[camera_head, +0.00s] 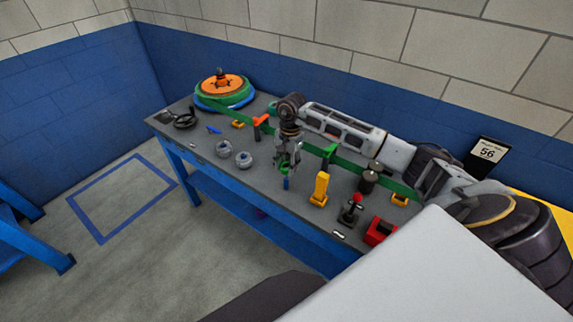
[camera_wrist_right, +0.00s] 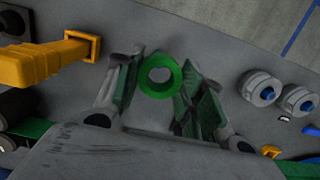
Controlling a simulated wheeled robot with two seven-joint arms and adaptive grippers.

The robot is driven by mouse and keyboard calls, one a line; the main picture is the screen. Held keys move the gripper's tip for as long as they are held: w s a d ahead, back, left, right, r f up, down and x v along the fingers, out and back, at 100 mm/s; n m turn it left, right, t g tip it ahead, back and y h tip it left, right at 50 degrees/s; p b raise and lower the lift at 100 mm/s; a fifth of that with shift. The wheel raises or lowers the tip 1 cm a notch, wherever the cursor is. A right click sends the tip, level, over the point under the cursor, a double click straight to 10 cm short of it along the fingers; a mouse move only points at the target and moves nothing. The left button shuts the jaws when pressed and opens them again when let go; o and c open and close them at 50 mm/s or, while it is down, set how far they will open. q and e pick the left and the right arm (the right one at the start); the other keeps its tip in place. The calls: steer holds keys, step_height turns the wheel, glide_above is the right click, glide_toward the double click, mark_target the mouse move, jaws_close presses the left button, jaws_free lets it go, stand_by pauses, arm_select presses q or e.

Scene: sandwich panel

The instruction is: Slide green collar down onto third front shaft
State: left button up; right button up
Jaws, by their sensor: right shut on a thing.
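My right gripper (camera_head: 286,166) is over the front middle of the workbench, pointing down, with its fingers closed around a green collar. In the right wrist view the green collar (camera_wrist_right: 157,93) is a ring between the two fingertips, and grey shows through its hole. In the head view only a bit of green shows between the fingers, with a small blue piece (camera_head: 285,184) just below. I cannot tell whether the collar is around a shaft or above one. The third front shaft cannot be made out. My left gripper is not in view.
Two grey round parts (camera_head: 234,153) stand left of the gripper. A yellow upright block (camera_head: 320,189) stands close on the right, with a joystick (camera_head: 351,207) and a red box (camera_head: 380,231) beyond. A green band (camera_head: 345,163) runs behind. An orange-topped reel (camera_head: 222,84) is at the far left.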

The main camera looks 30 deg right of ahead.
mark_target(287, 182)
steer(key=shift+f+b, duration=0.35)
steer(key=shift+f, duration=1.05)
steer(key=shift+b, duration=0.3)
stand_by(0.3)
steer(key=shift+f+b, duration=1)
steer(key=shift+f, duration=0.1)
stand_by(0.6)
steer(key=shift+f+b, duration=1.9)
steer(key=shift+f, duration=0.4)
steer(key=shift+f, duration=0.1)
steer(key=o, duration=1.1)
